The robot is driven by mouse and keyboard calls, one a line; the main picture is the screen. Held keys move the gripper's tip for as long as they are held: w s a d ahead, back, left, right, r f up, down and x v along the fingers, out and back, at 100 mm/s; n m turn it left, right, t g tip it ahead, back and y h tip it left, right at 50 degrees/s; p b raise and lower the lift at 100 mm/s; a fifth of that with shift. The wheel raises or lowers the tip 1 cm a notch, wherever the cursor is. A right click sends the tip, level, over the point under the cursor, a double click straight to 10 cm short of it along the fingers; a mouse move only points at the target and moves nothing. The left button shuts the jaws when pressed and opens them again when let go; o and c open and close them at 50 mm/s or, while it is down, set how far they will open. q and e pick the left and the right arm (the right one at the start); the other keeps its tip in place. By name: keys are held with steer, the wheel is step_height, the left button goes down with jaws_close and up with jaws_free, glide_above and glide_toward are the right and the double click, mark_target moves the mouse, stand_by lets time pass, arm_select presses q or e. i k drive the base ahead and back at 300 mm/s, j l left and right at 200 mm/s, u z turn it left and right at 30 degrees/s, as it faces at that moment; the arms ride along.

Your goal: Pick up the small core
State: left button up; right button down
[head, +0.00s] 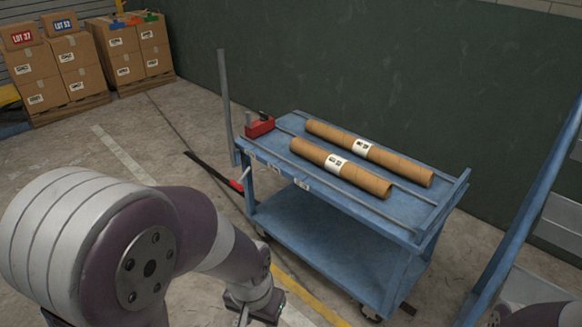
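Two brown cardboard cores lie on the top deck of a blue cart (262,176), side by side and apart, each with a white label. The nearer one, the small core (312,158), looks shorter. The farther, longer core (405,168) lies toward the wall. My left arm comes in from the left, and its gripper (250,308) hangs low at the bottom edge, left of the cart and well away from the cores. Its fingers are mostly cut off or hidden. Only a bit of my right arm shows in the bottom right corner; its gripper is out of view.
A red box-like item (259,128) sits at the cart's left end, beside an upright post (224,95). Thin rails run along the deck by the cores. A blue slanted frame (530,210) stands at right. Stacked cartons (75,65) stand back left. A dark green wall is behind.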

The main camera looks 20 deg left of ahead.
mark_target(381, 188)
steer(key=u, duration=0.3)
steer(key=i+z, duration=0.15)
steer(key=z, duration=0.25)
steer(key=i+j+z, duration=0.1)
steer(key=z, duration=0.3)
steer(key=i+j+z, duration=0.1)
steer(key=j+z, duration=0.15)
steer(key=z, duration=0.15)
steer(key=i+j+z, duration=0.1)
steer(key=j, duration=0.25)
steer(key=i+j, duration=0.25)
steer(key=j, duration=0.15)
steer(key=i+j+z, duration=0.15)
steer(key=j, duration=0.2)
steer(key=i+j, duration=0.15)
steer(key=j, duration=0.25)
steer(key=i+j+z, duration=0.15)
steer(key=j, duration=0.25)
